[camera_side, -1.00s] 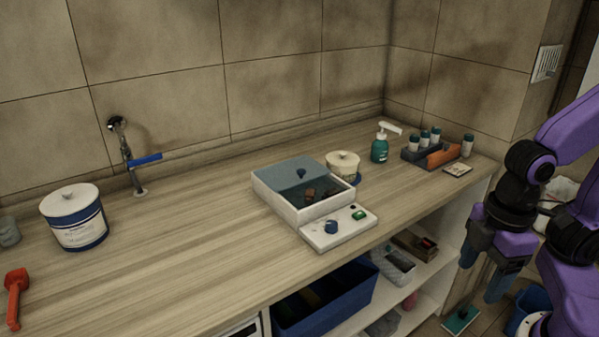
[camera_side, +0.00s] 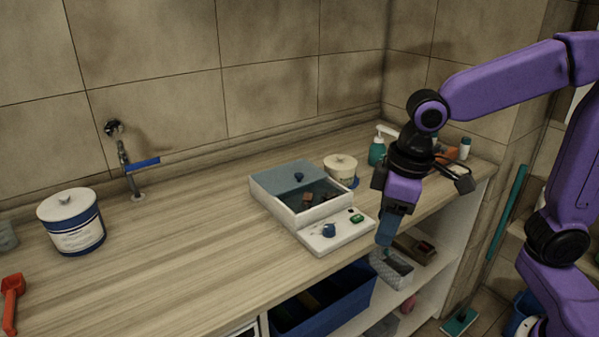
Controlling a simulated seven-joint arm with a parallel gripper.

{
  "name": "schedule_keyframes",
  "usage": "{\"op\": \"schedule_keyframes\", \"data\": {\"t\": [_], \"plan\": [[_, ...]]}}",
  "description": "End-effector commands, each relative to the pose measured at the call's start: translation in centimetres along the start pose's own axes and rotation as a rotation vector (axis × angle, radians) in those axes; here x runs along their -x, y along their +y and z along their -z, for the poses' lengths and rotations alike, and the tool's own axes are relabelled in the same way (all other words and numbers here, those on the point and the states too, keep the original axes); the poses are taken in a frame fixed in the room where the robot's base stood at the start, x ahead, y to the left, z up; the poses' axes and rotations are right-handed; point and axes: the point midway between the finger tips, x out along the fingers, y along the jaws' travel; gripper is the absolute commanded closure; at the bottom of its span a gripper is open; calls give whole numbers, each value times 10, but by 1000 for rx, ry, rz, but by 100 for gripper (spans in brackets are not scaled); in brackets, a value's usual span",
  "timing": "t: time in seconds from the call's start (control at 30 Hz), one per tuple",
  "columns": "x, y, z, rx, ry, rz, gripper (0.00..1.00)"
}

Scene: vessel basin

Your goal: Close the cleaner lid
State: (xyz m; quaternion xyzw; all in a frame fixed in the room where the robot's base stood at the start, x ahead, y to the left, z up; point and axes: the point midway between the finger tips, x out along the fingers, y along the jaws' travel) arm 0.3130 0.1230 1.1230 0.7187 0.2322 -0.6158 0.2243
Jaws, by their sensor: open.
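The cleaner (camera_side: 283,214) is a white box with a control panel at its front, carrying a blue knob (camera_side: 329,230) and a green button (camera_side: 356,218). Its blue-grey lid (camera_side: 288,178), with a small dark blue knob (camera_side: 299,177), covers only the back part of the basin. The front part of the basin is uncovered and small brown items (camera_side: 309,198) show inside. My gripper (camera_side: 388,228) is open and empty, pointing down to the right of the control panel, by the counter's front edge. It does not touch the cleaner.
A cream lidded pot (camera_side: 341,166) stands behind the cleaner's right side. A green pump bottle (camera_side: 377,152) is behind my gripper. A blue-and-white tub (camera_side: 71,222) and a faucet (camera_side: 128,165) are at left. The counter (camera_side: 190,250) left of the cleaner is clear.

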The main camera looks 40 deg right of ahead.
Motion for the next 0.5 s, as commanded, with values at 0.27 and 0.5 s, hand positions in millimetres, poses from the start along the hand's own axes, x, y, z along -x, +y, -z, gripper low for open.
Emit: {"op": "schedule_keyframes", "data": {"t": [0.27,0.5], "plan": [[12,57,97,-298,69,-61,48],[20,123,159,-555,130,-122,48]]}}
